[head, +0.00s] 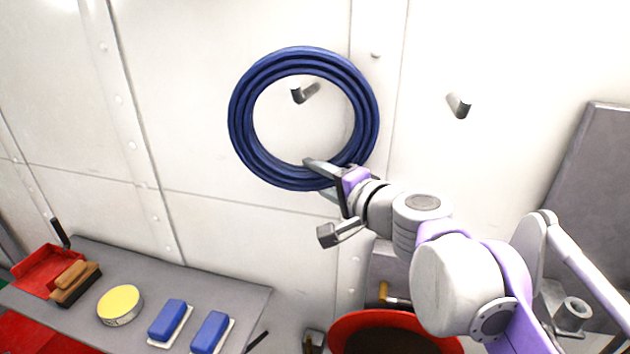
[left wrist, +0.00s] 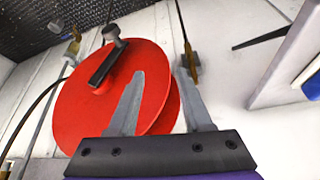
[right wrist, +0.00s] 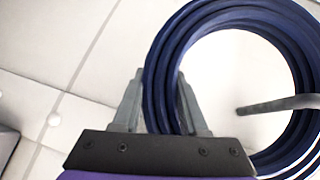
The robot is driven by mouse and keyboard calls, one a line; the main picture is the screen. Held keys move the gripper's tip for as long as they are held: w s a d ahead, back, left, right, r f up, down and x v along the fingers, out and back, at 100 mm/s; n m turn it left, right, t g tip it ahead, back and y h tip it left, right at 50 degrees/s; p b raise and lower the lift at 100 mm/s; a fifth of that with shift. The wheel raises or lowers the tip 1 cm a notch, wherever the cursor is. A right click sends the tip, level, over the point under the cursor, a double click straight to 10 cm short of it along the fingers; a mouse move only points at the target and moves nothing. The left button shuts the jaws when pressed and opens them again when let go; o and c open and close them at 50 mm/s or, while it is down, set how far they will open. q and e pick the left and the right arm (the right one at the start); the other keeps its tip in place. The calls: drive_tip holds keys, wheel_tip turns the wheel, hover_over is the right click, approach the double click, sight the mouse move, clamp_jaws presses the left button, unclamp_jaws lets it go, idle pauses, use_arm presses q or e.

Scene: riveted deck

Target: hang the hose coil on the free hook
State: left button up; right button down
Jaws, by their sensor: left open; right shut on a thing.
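A dark blue hose coil (head: 243,120) is held upright in front of the white wall. My right gripper (head: 322,178) is shut on the coil's lower edge. The right wrist view shows the coil (right wrist: 165,60) between its two fingers (right wrist: 160,108). One hook (head: 304,93) shows through the coil's opening, and in the right wrist view the hook (right wrist: 280,104) also lies within the ring. I cannot tell whether the coil touches it. A second hook (head: 459,105) to the right is bare. My left gripper (left wrist: 160,100) is open, in front of a red reel, and is outside the head view.
A grey bench (head: 215,280) at lower left holds a yellow round tin (head: 120,305), blue blocks (head: 170,320), a brush (head: 75,284) and a red tray (head: 45,268). A red round reel (left wrist: 90,110) with a black handle is close to the left gripper.

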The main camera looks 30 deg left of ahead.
drive_tip(key=shift+w+a+f, duration=0.1)
drive_tip(key=shift+w+f, duration=0.2)
drive_tip(key=shift+f, duration=0.35)
drive_tip(key=shift+w+a+f, duration=0.1)
drive_tip(key=shift+w+f, duration=0.2)
drive_tip(key=shift+f, duration=0.35)
drive_tip(key=shift+c, duration=1.8)
unclamp_jaws()
drive_tip(key=shift+f, duration=0.1)
drive_tip(key=shift+d, duration=0.15)
drive_tip(key=v, duration=1.1)
drive_tip(key=s+d+f+n+h+p, duration=0.1)
drive_tip(key=s+d+f+h, duration=0.3)
drive_tip(key=d+f, duration=0.6)
drive_tip(key=s+d+f+n+g+h+p, duration=0.1)
drive_tip(key=s+d+f+h, duration=0.4)
drive_tip(key=d+f, duration=0.6)
drive_tip(key=s+d+f+n+h+p, duration=0.1)
drive_tip(key=s+d+f+h, duration=0.4)
drive_tip(key=d+f, duration=0.6)
drive_tip(key=shift+s+d+f+n+g+p, duration=0.3)
drive_tip(key=shift+s+d+g+p, duration=0.15)
drive_tip(key=shift+s+d, duration=0.3)
